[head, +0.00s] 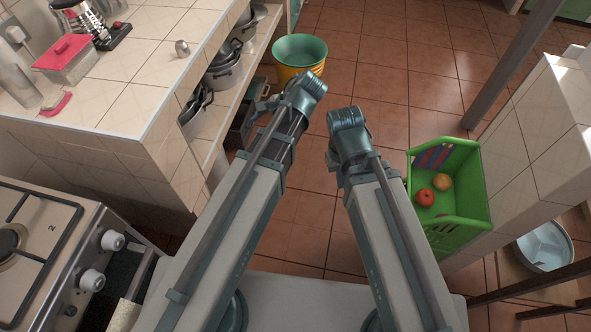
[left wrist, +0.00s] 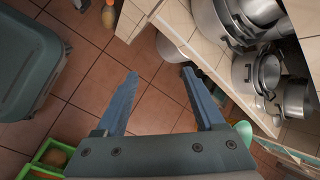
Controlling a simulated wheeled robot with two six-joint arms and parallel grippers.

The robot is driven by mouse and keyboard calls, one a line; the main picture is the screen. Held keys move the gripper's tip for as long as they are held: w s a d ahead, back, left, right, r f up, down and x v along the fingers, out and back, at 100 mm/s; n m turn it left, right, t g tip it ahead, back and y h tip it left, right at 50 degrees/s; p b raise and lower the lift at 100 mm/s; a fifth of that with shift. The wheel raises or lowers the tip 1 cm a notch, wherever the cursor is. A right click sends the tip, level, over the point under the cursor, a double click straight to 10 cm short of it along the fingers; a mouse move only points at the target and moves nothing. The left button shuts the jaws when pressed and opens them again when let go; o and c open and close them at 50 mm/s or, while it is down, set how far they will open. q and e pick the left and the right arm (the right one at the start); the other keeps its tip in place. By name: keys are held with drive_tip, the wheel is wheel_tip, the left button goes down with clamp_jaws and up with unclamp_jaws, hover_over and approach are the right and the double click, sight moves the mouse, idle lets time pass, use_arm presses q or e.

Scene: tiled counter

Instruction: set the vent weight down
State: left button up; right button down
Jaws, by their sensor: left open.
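A small round silvery piece (head: 182,48), which looks like the vent weight, sits on the tiled counter (head: 135,95), near its edge above the shelf. My left gripper (head: 259,103) is out over the floor, to the right of the counter and apart from it. In the left wrist view its two fingers (left wrist: 163,85) are spread, with nothing between them but floor tiles beyond. My right gripper (head: 347,135) is beside it, further right, over the floor. Its fingers are hidden behind its own wrist.
A red-lidded box (head: 66,53) and a dark-based device (head: 100,30) stand on the counter. Pots (head: 224,72) fill the shelf below. A yellow bucket (head: 297,62) and a green crate (head: 465,205) with fruit are on the floor. A stove (head: 50,260) is at left.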

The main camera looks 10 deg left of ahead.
use_arm(q)
drive_tip(key=s+d+f+n+h, duration=0.2)
drive_tip(key=s+d+n+h, duration=0.1)
drive_tip(key=s+d, duration=0.2)
drive_tip(key=s+d+f+n+g+h, duration=0.1)
drive_tip(key=s+d+f+n+h, duration=0.1)
drive_tip(key=s+d, duration=0.4)
drive_tip(key=shift+s+d+n+h, duration=0.15)
drive_tip(key=shift+s+n+h, duration=0.25)
drive_tip(key=shift+s+n, duration=0.15)
drive_tip(key=shift+o, duration=0.4)
drive_tip(key=shift+d, duration=0.1)
drive_tip(key=w+a+r+m+p, duration=0.3)
drive_tip(key=w+a+r+p, duration=0.1)
drive_tip(key=w+r+p, duration=0.4)
wheel_tip(320, 180, up, 25)
drive_tip(key=m+h+p, duration=0.1)
drive_tip(key=m+p, duration=1.1)
drive_tip(key=p, duration=1.3)
hover_over(180, 42)
wheel_tip(180, 42, down, 14)
drive_tip(key=b, duration=1.4)
drive_tip(key=shift+f, duration=0.25)
drive_tip(key=shift+r, duration=0.15)
drive_tip(key=shift+c, duration=0.2)
